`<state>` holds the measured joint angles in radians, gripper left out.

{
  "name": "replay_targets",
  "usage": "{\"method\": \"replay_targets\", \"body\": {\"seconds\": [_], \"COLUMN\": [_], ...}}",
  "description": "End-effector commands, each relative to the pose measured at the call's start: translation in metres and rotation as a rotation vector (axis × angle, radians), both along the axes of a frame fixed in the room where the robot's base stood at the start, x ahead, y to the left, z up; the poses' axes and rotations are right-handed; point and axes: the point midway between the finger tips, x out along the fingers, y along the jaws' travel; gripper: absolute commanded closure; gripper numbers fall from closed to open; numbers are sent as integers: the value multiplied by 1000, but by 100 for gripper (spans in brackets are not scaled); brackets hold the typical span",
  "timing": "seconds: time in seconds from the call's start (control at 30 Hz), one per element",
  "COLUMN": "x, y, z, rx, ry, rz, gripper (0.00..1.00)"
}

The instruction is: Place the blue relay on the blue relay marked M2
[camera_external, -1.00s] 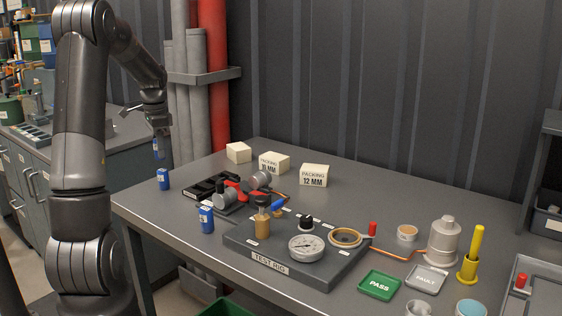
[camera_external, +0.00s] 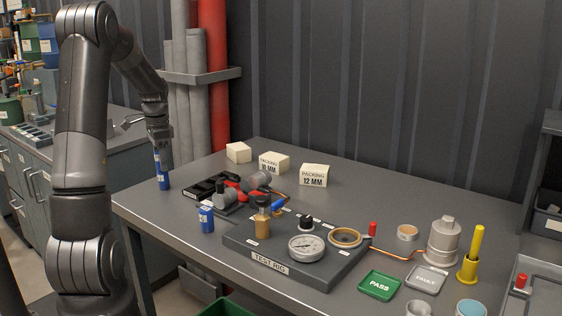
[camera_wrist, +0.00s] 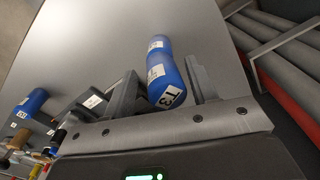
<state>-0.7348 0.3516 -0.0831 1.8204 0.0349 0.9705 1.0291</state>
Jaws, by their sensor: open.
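A blue relay with a label reading T3 (camera_wrist: 165,80) stands between the fingers of my gripper (camera_wrist: 168,78) in the wrist view. A gap shows at its right side; the left finger is close beside it. It sits end to end on another blue relay (camera_wrist: 157,45) with a white label too small to read. In the external view this lower relay (camera_external: 163,183) stands upright near the table's left edge, under my gripper (camera_external: 162,152). A further blue relay (camera_external: 206,219) stands nearer the front, and also shows in the wrist view (camera_wrist: 32,102). No M2 mark is readable.
A black tray (camera_external: 206,186) and a grey-and-red pump part (camera_external: 240,187) lie to the right of the stack. White packing blocks (camera_external: 275,163) stand at the back. Grey and red pipes (camera_external: 216,85) rise behind the table.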

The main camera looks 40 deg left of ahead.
Motion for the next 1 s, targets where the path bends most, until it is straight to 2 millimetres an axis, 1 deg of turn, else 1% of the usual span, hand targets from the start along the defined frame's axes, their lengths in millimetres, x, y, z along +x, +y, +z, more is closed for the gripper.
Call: {"method": "replay_targets", "body": {"seconds": [0.17,0.27,0.37,0.6,0.7,0.83,1.0], "x": [0,0,1,1,0,0,0], "y": [0,0,0,0,0,0,0], "z": [3,13,32,84,102,116,123], "rx": [1,1,4,3,2,1,1], "ry": [0,-2,-4,-2,-2,0,0], "rz": [0,0,0,-1,-1,0,0], "gripper": [47,47,47,47,47,47,47]}}
